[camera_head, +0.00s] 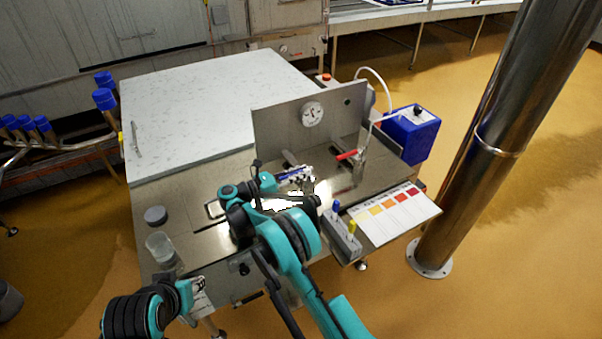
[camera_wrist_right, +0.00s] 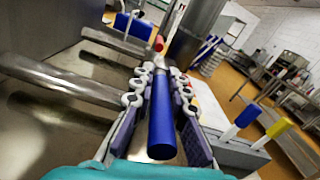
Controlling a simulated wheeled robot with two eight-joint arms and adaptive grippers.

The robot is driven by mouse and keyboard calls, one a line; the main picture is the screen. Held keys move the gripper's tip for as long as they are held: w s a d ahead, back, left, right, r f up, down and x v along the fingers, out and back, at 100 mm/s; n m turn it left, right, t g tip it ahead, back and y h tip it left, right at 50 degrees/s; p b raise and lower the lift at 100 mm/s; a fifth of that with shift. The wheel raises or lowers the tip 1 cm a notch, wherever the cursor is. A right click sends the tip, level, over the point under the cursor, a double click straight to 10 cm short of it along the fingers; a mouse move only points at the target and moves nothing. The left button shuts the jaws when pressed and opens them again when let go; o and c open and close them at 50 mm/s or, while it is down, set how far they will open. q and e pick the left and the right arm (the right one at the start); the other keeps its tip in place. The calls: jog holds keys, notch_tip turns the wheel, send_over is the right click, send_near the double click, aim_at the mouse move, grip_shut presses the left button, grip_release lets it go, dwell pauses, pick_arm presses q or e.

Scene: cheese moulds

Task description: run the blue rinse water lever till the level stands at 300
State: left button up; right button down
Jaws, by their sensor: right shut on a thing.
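The blue lever (camera_head: 289,175) sits on a pipe in front of the upright steel panel. Its blue handle (camera_wrist_right: 161,122) lies lengthwise between my right fingers in the right wrist view. My right gripper (camera_head: 304,176) is shut on this handle; its fingers also show in the wrist view (camera_wrist_right: 161,85). The far end of the lever is partly hidden by the fingers. My left gripper (camera_head: 198,292) is low at the front left, away from the lever, and its jaw opening is unclear. I cannot read a water level in either view.
A red lever (camera_head: 347,155) stands to the right of the blue one. A round dial (camera_head: 312,114) is on the steel panel (camera_head: 270,130). A clear beaker (camera_head: 161,247) stands front left. A blue box (camera_head: 412,133) and a colour chart (camera_head: 392,212) are at the right.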

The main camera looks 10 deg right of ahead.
jog(key=shift+d, duration=0.1)
jog(key=c, duration=1.5)
grip_release()
jog(key=v, duration=1.2)
